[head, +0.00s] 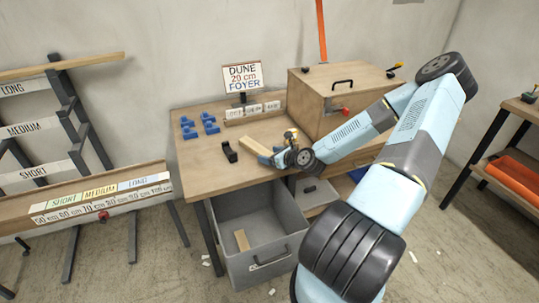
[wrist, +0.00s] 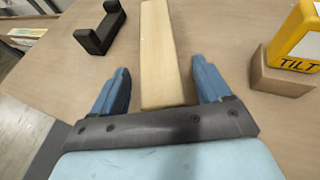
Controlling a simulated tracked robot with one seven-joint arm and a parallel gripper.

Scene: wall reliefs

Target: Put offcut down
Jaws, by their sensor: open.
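The offcut, a pale wooden strip (wrist: 163,50), lies flat on the workbench top. In the head view the same strip (head: 256,147) reaches away from my gripper toward the back left. My gripper (wrist: 160,88) is open, with one blue finger on each side of the strip's near end and a visible gap on both sides. In the head view my gripper (head: 268,160) is low over the bench near its front edge. Another short wooden piece (head: 241,240) lies in the open grey drawer (head: 285,243) below the bench.
A black bracket (wrist: 101,28) stands left of the strip, and a yellow tilt gauge (wrist: 297,40) on a wooden block stands right. Several blue clips (head: 209,124) lie at the back left. A wooden box (head: 335,95) stands on the bench's right side.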

